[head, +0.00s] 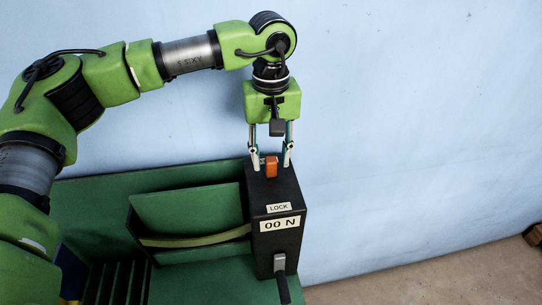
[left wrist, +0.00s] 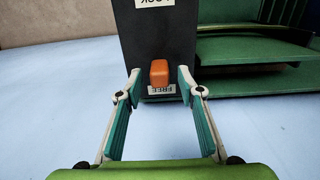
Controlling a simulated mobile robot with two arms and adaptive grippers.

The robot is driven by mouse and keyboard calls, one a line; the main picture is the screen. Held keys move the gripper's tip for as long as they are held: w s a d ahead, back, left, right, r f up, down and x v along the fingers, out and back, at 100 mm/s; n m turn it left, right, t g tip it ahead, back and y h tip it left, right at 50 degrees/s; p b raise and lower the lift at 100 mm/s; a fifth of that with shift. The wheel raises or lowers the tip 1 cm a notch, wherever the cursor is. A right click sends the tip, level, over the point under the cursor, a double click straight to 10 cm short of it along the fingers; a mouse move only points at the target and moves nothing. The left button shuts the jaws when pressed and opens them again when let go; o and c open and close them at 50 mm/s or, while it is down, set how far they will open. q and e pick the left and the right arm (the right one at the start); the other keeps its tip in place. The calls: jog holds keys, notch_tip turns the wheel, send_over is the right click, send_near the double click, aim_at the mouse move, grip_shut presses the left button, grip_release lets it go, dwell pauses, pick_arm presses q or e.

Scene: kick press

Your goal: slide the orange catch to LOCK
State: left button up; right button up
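The orange catch (head: 271,168) stands up from the top of a black box (head: 268,190), near its far end. In the left wrist view the catch (left wrist: 159,72) is beside the FREE label (left wrist: 162,89), and the LOCK label (left wrist: 154,2) is cut off at the top edge. In the head view the LOCK label (head: 279,208) is at the box's near end. My left gripper (head: 270,164) points down, open, with one finger on each side of the catch. In the left wrist view gaps show between the catch and both fingertips (left wrist: 159,76). My right gripper is not in view.
A "00 N" plate (head: 279,224) is on the box's front, above a grey and black lever (head: 281,277). A green slanted panel (head: 187,208) and a pale strap (head: 195,240) lie left of the box. The blue wall side at right is clear.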

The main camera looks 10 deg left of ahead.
aim_at(275, 192)
pick_arm(q)
jog(key=shift+f, duration=1.05)
grip_shut()
jog(key=shift+s+d+b, duration=0.35)
jog(key=shift+s, duration=0.4)
jog(key=shift+s+d+b, duration=0.3)
jog(key=shift+s+b, duration=0.05)
jog(key=shift+s, duration=0.45)
jog(key=shift+s+d+b, duration=0.35)
jog(key=shift+s, duration=0.4)
grip_release()
jog(key=shift+s, duration=0.1)
